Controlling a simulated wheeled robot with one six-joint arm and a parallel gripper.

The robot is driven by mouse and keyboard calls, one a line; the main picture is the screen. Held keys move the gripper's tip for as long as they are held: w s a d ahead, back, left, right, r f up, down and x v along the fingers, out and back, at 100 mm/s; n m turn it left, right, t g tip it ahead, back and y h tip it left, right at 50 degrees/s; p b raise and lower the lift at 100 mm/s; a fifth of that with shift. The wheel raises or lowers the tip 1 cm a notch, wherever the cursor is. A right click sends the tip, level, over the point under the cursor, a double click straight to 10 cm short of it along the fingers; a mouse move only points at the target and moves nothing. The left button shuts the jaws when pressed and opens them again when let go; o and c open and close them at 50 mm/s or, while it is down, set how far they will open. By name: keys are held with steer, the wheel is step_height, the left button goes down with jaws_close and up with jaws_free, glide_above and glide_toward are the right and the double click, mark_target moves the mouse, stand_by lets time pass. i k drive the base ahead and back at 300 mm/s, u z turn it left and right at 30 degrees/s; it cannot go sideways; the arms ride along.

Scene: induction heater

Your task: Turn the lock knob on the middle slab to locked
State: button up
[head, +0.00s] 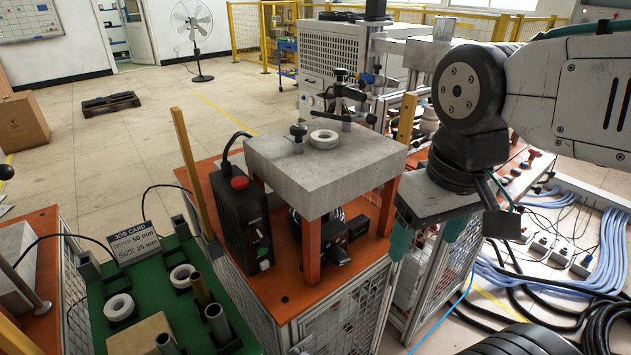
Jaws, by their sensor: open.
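The middle slab (268,160) is a grey stone-like block raised on orange legs above an orange-topped cabinet. A small black knob (298,129) on a short metal post stands at its left part. I cannot tell from its shape whether it is locked. A white ring (324,139) lies on the slab just right of the knob. My gripper (428,236) is to the right of the slab, pointing down, with its teal fingers apart and nothing seen between them. It is clear of the knob.
A black clamp fixture (345,98) rises at the slab's back edge. A black box with a red button (239,183) stands left of the slab. Wooden posts (186,160) flank it. A green tray (150,290) with rings and tubes is at front left. Blue cables (580,235) lie right.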

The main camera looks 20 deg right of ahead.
mark_target(297, 131)
steer(key=z, duration=1)
steer(key=k, duration=0.65)
steer(key=u, duration=1.25)
steer(key=i, duration=0.5)
